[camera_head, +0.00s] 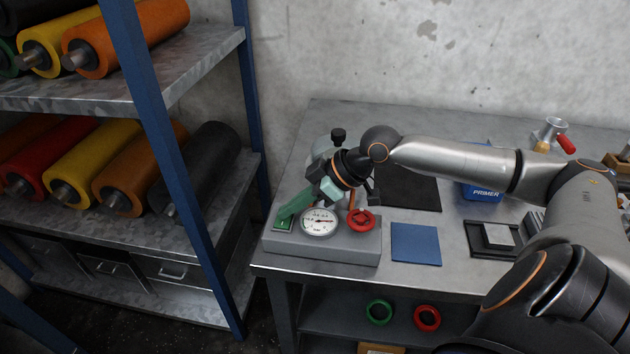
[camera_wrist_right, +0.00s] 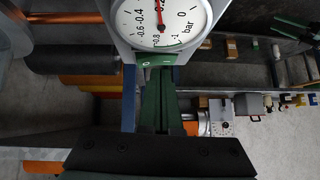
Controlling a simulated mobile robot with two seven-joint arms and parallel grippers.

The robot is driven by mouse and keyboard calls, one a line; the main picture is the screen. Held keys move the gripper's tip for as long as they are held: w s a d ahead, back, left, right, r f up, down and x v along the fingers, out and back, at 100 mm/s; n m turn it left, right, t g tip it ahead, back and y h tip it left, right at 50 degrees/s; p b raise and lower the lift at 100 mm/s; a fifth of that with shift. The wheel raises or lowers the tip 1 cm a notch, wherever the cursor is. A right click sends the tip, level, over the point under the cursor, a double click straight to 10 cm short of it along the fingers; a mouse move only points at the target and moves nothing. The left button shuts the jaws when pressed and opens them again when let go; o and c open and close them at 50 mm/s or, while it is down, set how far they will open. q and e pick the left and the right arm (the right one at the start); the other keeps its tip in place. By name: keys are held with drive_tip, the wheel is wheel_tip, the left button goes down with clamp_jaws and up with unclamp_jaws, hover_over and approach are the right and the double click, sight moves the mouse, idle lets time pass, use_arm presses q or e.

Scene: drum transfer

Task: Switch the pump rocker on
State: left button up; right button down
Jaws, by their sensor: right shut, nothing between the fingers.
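The pump unit is a grey box (camera_head: 330,246) at the left end of the table, with a round bar gauge (camera_head: 319,221) and a red handwheel (camera_head: 361,220) on it. The green rocker (camera_head: 284,225) is at its left end, partly hidden by my fingers. My right gripper (camera_head: 287,214) has its green fingers shut and empty, pointing down at the rocker; I cannot tell whether they touch it. In the right wrist view, the fingertips (camera_wrist_right: 158,72) reach the green rocker (camera_wrist_right: 155,60) below the gauge (camera_wrist_right: 160,20). Which way the rocker is tipped is unclear. My left gripper is out of view.
A shelf rack (camera_head: 165,125) with coloured rolls stands left of the table. A black mat (camera_head: 410,193), blue pad (camera_head: 416,244), blue primer tin (camera_head: 484,190) and black tray (camera_head: 493,252) lie right of the pump unit. Green and red rings (camera_head: 427,318) are below the tabletop.

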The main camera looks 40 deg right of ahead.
drive_tip(key=r+p, duration=0.4)
drive_tip(key=p, duration=0.1)
drive_tip(key=shift+s+a+r, duration=0.2)
drive_tip(key=shift+r, duration=0.15)
drive_tip(key=shift+s+d+r+b, duration=0.25)
drive_tip(key=shift+s+d, duration=0.1)
drive_tip(key=shift+s, duration=0.15)
drive_tip(key=shift+s+d+r+b, duration=0.2)
drive_tip(key=shift+s+d+r, duration=0.1)
drive_tip(key=shift+s, duration=0.15)
drive_tip(key=p+v, duration=0.4)
drive_tip(key=v, duration=0.3)
drive_tip(key=shift+s+a, duration=0.35)
drive_tip(key=shift+a, duration=0.05)
drive_tip(key=shift+a+f, duration=0.1)
